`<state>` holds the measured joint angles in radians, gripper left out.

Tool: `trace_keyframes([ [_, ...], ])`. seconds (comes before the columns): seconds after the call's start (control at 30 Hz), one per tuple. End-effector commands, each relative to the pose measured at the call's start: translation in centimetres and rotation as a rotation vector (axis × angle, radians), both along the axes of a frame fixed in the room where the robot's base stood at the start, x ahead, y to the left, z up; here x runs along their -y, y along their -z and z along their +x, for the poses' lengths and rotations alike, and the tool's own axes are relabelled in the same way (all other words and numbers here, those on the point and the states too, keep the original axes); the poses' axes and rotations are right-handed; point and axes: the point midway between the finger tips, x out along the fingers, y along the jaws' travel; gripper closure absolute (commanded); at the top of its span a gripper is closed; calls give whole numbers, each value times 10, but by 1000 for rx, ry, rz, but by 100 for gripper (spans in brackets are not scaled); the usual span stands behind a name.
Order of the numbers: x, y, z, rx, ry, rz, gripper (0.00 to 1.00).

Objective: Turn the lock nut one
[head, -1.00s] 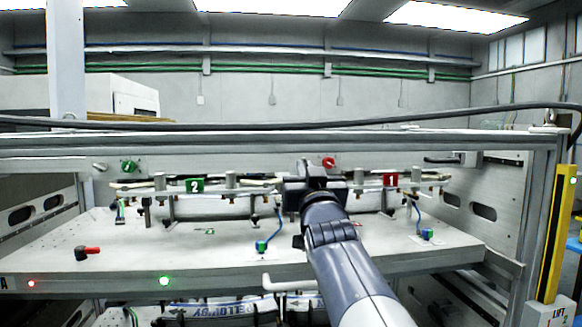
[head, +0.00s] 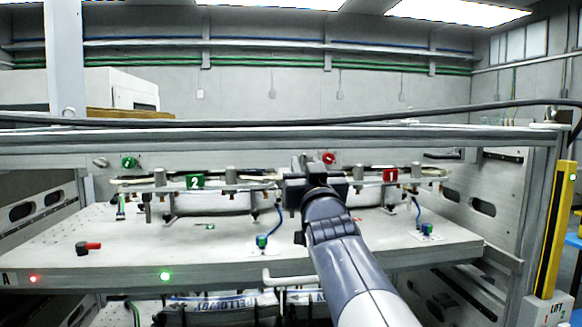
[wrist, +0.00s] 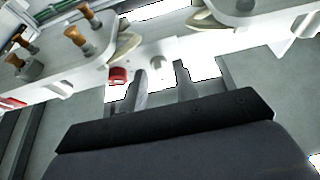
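A red round knob (head: 329,158) sits on the back panel of the frame, just right of my gripper (head: 304,164), left of the red plate marked 1 (head: 390,177). I cannot tell whether this knob is lock nut one. The wrist view shows a small red cylinder (wrist: 118,75) just left of my fingers; it may be the same part. My gripper (wrist: 161,78) is open, with two grey fingers apart and a pale gap between them. It appears empty and apart from the red cylinder. My arm hides part of the bench in the head view.
A green knob (head: 129,162) and a green plate marked 2 (head: 195,182) are at left. A rail with clamps crosses the bench (head: 340,252). A black-and-red handle (head: 88,248) lies at left. Blue hoses (head: 279,220) hang in front. The wrist view shows several orange-brown pegs (wrist: 77,36).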

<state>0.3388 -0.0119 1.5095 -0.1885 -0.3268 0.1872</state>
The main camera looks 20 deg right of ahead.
Motion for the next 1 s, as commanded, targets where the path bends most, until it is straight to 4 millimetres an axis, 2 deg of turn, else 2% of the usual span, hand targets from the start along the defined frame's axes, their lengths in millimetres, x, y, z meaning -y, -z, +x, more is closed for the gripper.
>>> trace_keyframes([
  [0.27,-2,3,-6,0,0,0,71],
  [0.7,-20,31,-71,2,1,-1,71],
  [1.0,-26,41,-94,0,0,0,71],
])
